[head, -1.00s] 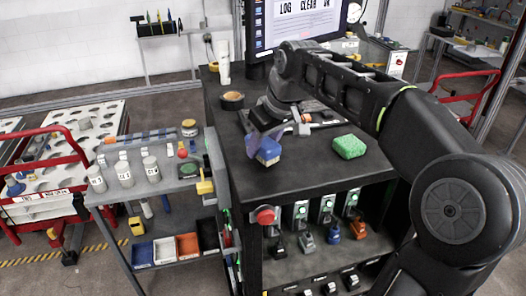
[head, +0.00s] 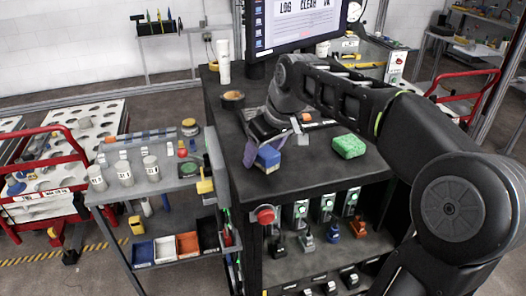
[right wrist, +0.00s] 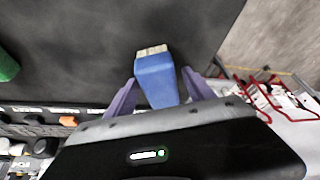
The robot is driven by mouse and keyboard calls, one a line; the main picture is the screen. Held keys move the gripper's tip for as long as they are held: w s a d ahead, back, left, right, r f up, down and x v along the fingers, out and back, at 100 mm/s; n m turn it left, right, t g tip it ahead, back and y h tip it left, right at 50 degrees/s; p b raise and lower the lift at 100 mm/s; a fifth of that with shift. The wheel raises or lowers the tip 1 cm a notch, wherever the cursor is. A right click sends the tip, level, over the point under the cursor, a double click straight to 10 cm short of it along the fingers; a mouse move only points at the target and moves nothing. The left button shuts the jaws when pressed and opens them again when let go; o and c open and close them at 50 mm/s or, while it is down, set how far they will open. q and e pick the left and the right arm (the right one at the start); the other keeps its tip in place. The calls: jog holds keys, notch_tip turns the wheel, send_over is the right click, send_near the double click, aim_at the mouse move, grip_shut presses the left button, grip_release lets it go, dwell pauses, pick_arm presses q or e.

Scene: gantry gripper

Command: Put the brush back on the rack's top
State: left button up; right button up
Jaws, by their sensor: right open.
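The blue brush (head: 268,159) is at the black rack's top (head: 300,178), near its front left edge. In the right wrist view the brush (right wrist: 156,80) shows its pale bristles at the end away from my gripper. My right gripper (head: 262,150) is open at the brush. In the right wrist view its purple fingers (right wrist: 160,72) stand on either side of the brush, with a gap to each side. Whether the brush's underside rests flat is hard to tell. My left gripper is not in view.
A green sponge (head: 348,146) lies on the rack's top to the right. A tape roll (head: 232,99) and a white bottle (head: 224,64) stand behind, near the monitor (head: 300,30). A grey cart (head: 150,180) with white cups adjoins on the left.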

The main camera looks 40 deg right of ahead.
jog(key=v, duration=1.2)
jog(key=shift+b, duration=0.3)
